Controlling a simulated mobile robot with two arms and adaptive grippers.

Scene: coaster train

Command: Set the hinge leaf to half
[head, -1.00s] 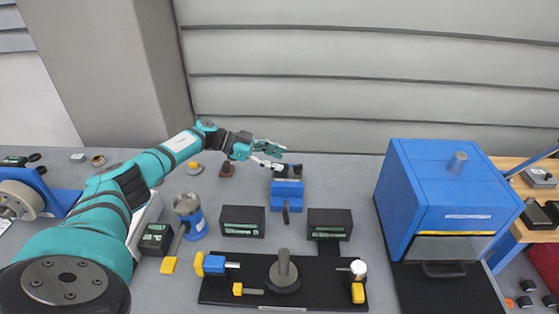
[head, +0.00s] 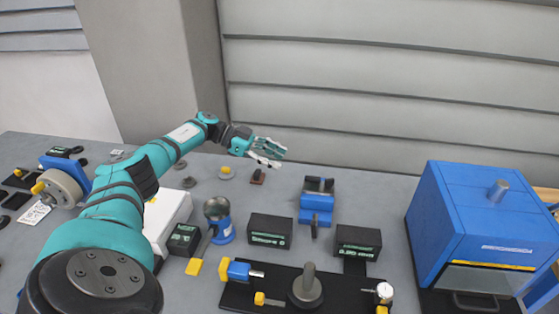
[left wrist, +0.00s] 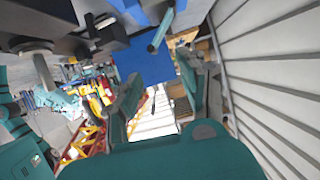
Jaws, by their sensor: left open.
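A blue fixture (head: 316,208) with a dark top part (head: 319,185) stands at the middle back of the bench in the head view. It may carry the hinge leaf, but I cannot tell the leaf or its angle at this size. My left gripper (head: 276,152) is open and empty, above and to the left of the fixture, apart from it. In the left wrist view my left gripper's two fingers (left wrist: 160,95) stand apart with nothing held between them. My right gripper is not in view.
A small red-brown block (head: 258,177) sits below my left gripper. Dark display boxes (head: 270,230) and a black board (head: 240,297) with a post lie in front of the fixture.

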